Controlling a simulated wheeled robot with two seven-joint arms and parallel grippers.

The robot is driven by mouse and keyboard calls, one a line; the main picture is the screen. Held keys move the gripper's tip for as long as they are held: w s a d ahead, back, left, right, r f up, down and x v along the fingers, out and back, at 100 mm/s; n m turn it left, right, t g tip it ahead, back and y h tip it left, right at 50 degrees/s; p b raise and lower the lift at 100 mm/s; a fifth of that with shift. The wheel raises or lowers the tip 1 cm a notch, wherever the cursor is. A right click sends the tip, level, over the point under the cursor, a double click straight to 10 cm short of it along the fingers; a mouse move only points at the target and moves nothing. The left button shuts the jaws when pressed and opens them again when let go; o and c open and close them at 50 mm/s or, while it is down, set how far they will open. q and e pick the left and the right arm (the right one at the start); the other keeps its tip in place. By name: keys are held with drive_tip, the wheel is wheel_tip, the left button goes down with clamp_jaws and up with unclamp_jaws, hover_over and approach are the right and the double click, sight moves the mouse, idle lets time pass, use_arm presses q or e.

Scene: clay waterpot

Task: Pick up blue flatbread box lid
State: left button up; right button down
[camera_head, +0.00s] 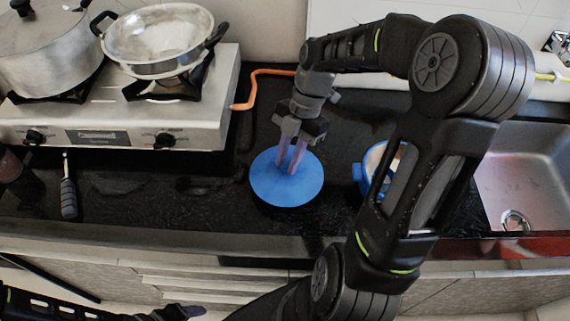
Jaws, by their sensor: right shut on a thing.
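The blue flatbread box lid (268,192) is a flat round disc over the dark countertop, left of the blue-rimmed box. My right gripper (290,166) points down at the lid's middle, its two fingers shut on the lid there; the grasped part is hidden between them. I cannot tell whether the lid touches the counter. The blue-rimmed flatbread box (364,180) stands open to the right, partly hidden behind my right arm. A little of my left gripper (190,311) shows at the bottom edge; its fingers are not clear.
A gas stove (190,120) with a large pot (50,60) and a steel wok (158,38) stands at the left. An orange hose (253,88) runs behind the lid. A dark-handled utensil (68,195) lies front left. A sink (525,180) is at the right.

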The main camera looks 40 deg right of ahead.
sight(288, 162)
wheel_tip(288, 162, up, 6)
drive_tip(key=shift+r, duration=0.2)
drive_tip(key=shift+d, duration=0.1)
idle(0.6)
